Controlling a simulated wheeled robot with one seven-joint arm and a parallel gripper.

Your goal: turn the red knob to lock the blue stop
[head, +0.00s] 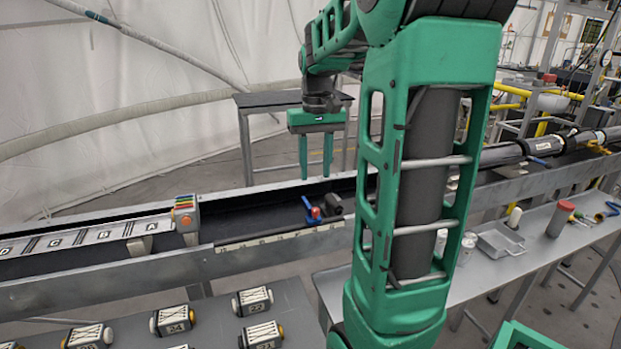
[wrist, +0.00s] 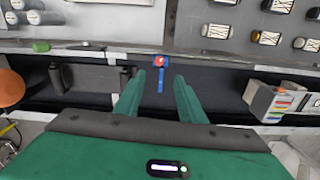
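The blue stop (head: 309,209) sits in the dark trough, right of centre-left in the head view. It also shows in the wrist view (wrist: 161,80), with its blue bar pointing toward my gripper. The red knob (head: 315,212) sits on the blue stop; in the wrist view the red knob (wrist: 159,62) is at the stop's far end. My gripper (head: 316,176) points down above the trough, apart from the stop. In the wrist view its two green fingers (wrist: 159,88) are spread with nothing between them touching.
A dark cylinder part (head: 334,203) lies close beside the stop in the trough. A grey bracket with coloured strips (head: 186,214) stands at the left. Labelled blocks (head: 252,301) lie on the front table. A metal tray (head: 500,241) is on the right shelf.

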